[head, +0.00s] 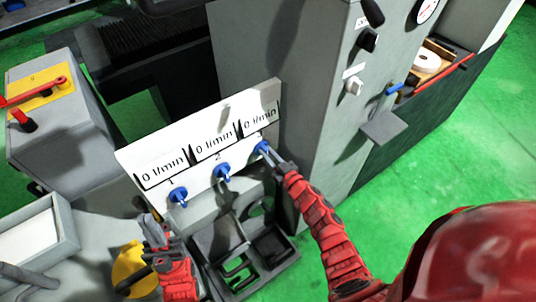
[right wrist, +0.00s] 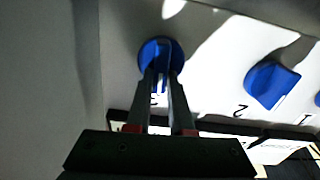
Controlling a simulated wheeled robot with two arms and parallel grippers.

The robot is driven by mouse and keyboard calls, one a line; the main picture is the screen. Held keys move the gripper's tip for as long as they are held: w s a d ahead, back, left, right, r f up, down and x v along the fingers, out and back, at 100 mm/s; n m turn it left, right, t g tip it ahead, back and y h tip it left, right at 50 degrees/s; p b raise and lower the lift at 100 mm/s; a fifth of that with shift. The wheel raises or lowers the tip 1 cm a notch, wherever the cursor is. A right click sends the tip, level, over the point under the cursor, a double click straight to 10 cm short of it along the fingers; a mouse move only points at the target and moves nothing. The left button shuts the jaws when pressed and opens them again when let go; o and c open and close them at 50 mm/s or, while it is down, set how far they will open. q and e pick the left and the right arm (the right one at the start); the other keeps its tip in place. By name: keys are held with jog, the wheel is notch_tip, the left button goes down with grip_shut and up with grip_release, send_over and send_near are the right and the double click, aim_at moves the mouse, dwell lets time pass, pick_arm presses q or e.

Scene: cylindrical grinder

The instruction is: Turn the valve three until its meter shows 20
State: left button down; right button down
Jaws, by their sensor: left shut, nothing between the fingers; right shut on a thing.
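Three blue valve knobs sit on a white panel (head: 200,118) in the head view. Valve three (head: 262,147) is the rightmost; the right wrist view shows it (right wrist: 152,46) at top centre. Its meter (head: 260,120) reads 0 l/min. My right gripper (head: 270,153) is at valve three, its fingers (right wrist: 162,80) shut on the knob's raised grip. Valve two (head: 222,172) and valve one (head: 178,195) are to the left, with meters also reading 0 l/min. My left gripper (head: 153,232) is shut and empty, below and left of valve one.
A grey machine cabinet (head: 315,85) with switches and a gauge (head: 428,9) stands right of the panel. Black bins (head: 270,247) are below it. A yellow object (head: 130,268) is beside my left arm. A grey box with a red lever (head: 35,92) is at left.

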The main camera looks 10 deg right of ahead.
jog(key=shift+s+a+f+n+b, duration=0.1)
jog(key=shift+a+f+n+b, duration=0.1)
jog(key=shift+n+b, duration=1.8)
jog(key=shift+s+a+f+n+b, duration=0.1)
jog(key=shift+a+n+b, duration=0.05)
jog(key=shift+n+b, duration=1.85)
jog(key=shift+a+f+n+b, duration=0.15)
jog(key=shift+a+n+b, duration=0.05)
jog(key=shift+n+b, duration=1.8)
jog(key=c, duration=0.8)
grip_release()
jog(key=shift+s+b, duration=0.1)
jog(key=shift+b, duration=0.2)
